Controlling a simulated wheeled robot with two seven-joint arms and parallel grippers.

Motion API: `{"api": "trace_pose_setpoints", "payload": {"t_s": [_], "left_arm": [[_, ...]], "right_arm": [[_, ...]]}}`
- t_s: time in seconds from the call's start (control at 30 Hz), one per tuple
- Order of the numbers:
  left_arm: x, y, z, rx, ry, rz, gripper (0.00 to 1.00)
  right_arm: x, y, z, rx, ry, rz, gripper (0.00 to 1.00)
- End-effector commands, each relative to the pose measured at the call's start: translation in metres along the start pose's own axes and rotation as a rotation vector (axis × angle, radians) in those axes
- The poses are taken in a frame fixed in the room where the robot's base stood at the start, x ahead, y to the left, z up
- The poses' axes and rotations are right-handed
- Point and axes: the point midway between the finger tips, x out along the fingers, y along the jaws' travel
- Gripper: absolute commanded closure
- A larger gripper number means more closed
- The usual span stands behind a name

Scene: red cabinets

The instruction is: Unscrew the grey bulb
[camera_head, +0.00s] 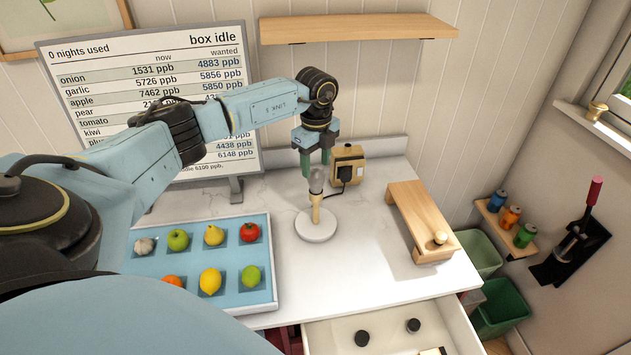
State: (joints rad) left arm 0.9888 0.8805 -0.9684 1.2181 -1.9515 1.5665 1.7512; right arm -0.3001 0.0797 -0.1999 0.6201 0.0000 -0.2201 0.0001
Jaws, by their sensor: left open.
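The grey bulb (316,181) stands upright on top of a thin tan post on a round white base (315,226), in the middle of the white counter. My left gripper (316,166) points down from above with its green fingers open, its tips close to the top of the bulb. The bulb's upper end lies between or just behind the fingertips; I cannot tell whether they touch it. My right gripper does not show.
A wooden box with a black plug (348,165) stands close behind the bulb. A blue tray (200,286) with fruit and vegetables lies at left, a wooden bench (420,215) at right. An open drawer (385,335) is in front. A shelf (357,28) and a text board (80,85) are behind.

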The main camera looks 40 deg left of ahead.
Motion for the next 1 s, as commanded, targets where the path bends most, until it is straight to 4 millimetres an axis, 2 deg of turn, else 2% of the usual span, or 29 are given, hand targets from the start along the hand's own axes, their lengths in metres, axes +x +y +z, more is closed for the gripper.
{"api": "trace_pose_setpoints", "payload": {"t_s": [0.23,0.5,0.73,1.0], "left_arm": [[0.000,0.000,0.000,0.132,0.000,-0.001,0.48],[0.000,0.000,0.000,0.429,0.000,-0.001,0.48],[0.000,0.000,0.000,0.552,0.000,-0.001,0.48],[0.000,0.000,0.000,0.842,0.000,-0.001,0.48]], "right_arm": [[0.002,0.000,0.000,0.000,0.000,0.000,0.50],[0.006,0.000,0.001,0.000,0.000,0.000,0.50],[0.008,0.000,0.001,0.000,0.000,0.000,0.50],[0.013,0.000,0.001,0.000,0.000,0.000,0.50]]}}
